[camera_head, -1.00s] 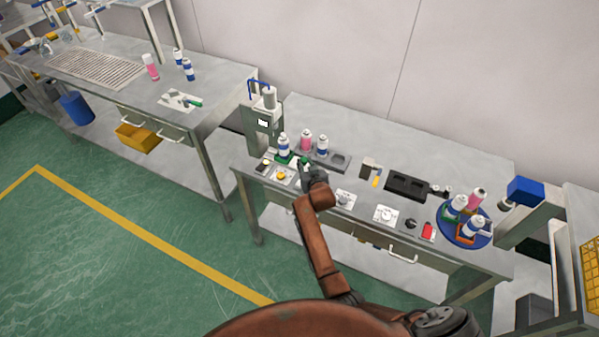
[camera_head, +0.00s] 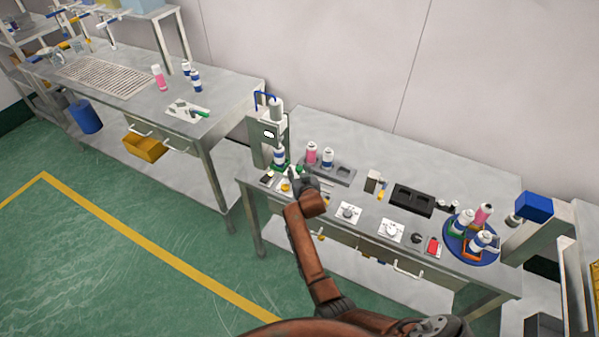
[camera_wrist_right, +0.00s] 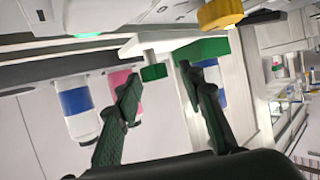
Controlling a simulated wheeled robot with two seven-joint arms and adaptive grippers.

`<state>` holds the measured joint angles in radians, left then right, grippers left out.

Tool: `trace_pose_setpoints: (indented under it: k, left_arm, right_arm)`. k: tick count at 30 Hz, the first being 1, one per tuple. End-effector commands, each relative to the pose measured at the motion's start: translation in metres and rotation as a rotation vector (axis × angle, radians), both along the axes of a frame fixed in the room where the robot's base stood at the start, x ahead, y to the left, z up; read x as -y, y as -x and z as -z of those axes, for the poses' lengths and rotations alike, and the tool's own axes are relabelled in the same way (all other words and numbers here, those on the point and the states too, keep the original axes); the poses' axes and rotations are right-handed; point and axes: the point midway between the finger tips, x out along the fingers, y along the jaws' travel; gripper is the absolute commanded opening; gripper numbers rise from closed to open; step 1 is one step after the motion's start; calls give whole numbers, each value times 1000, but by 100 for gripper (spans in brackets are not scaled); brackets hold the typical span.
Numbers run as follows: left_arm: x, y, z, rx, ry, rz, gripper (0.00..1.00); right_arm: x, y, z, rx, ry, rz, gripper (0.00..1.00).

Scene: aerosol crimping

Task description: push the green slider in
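The green slider (camera_head: 299,168) is at the crimping machine (camera_head: 270,132) at the left end of the near bench. A white can with a blue band (camera_head: 279,156) stands at the slider, under the machine's head. In the right wrist view, the slider's green block (camera_wrist_right: 203,48) has a blue-banded can beside it, partly hidden by a finger. A small green knob (camera_wrist_right: 154,73) shows between the fingertips. My right gripper (camera_head: 296,176) is close beside the slider; its fingers (camera_wrist_right: 159,80) are apart, with nothing clearly gripped. Contact with the slider cannot be told. My left gripper is out of view.
A grey tray (camera_head: 343,175) holds a pink can (camera_head: 311,153) and a blue-banded can (camera_head: 328,158) just right. A yellow knob (camera_wrist_right: 221,12) is close by in the wrist view.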

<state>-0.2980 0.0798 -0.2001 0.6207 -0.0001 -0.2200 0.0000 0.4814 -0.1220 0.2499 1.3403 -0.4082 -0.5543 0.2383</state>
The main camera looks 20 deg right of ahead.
Motion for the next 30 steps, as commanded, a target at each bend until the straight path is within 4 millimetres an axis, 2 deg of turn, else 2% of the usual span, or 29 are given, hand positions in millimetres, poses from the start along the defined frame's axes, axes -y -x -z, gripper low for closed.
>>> trace_pose_setpoints:
  k: [11,24,30]
  left_arm:
    - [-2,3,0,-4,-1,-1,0]
    - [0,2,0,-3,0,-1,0]
    - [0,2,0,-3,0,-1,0]
  right_arm:
    - [1,5,1,-4,-1,3,40]
    - [-10,58,-22,-2,-1,1,40]
    - [-13,69,-28,-1,-1,1,40]
